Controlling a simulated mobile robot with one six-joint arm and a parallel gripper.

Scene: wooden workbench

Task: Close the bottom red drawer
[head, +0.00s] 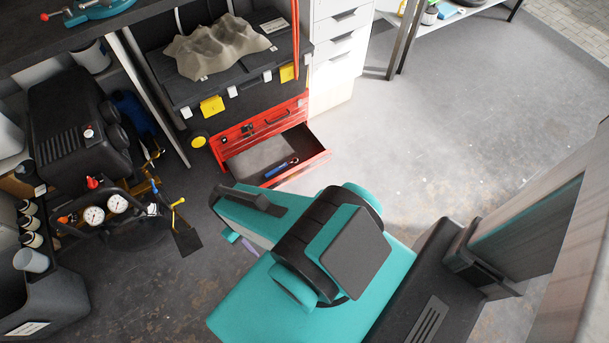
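The red drawer unit (227,137) stands on the floor under the workbench. Its bottom red drawer (303,164) is pulled out toward the lower right, and its grey inside shows. A blue screwdriver-like tool (281,168) lies in it. My teal and black arm reaches from the lower right to a spot just below the open drawer in the picture. My gripper cannot be made out; a small teal piece and a lilac piece peek out under the arm, and I cannot tell what they are. No contact between arm and drawer shows.
A black tool case with a crumpled grey cloth (217,46) sits above the red unit. A white drawer cabinet (335,60) stands right of it. A black compressor with gauges (94,215) and a dark bin (45,290) fill the left. The floor right of the drawer is clear.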

